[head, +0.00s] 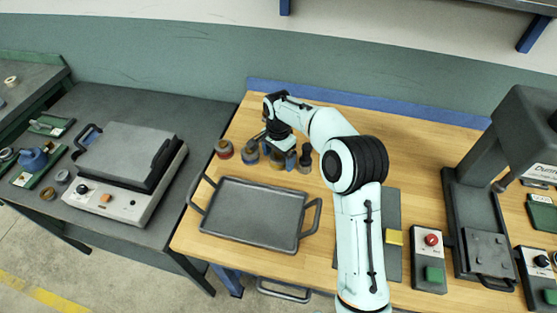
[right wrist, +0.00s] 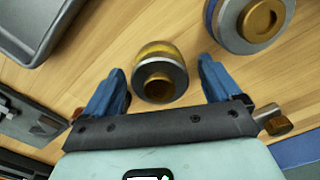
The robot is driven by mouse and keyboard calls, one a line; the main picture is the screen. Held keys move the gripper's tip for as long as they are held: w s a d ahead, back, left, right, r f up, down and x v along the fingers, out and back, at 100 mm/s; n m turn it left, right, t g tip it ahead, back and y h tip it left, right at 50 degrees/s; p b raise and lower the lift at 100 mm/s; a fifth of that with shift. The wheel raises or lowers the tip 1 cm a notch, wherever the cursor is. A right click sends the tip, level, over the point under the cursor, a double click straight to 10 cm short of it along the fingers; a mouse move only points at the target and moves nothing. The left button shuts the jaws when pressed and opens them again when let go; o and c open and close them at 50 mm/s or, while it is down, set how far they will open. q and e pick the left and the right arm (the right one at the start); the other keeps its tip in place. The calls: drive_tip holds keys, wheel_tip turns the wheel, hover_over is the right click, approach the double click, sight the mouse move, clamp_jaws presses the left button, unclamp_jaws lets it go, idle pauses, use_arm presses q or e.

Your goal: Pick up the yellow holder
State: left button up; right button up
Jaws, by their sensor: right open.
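The yellow holder (right wrist: 155,50) is a short round piece with a yellow band, a dark ring and a brass knob. In the right wrist view it stands on the wooden table between the two blue fingers of my right gripper (right wrist: 162,68), with gaps on both sides. The gripper is open and does not touch it there. In the head view my right gripper (head: 278,154) is over the row of holders, and the yellow holder (head: 277,163) is partly hidden by it. My left gripper is not in view.
A blue-banded holder (right wrist: 248,25) stands close by; a red holder (head: 224,149) and a dark-topped one (head: 304,160) are in the same row. A grey tray (head: 250,210) lies in front. A press (head: 485,210) and button boxes (head: 430,258) stand right.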

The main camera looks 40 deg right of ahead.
drive_tip(key=shift+c, duration=0.3)
drive_tip(key=c, duration=1.5)
drive_tip(key=shift+c, duration=0.7)
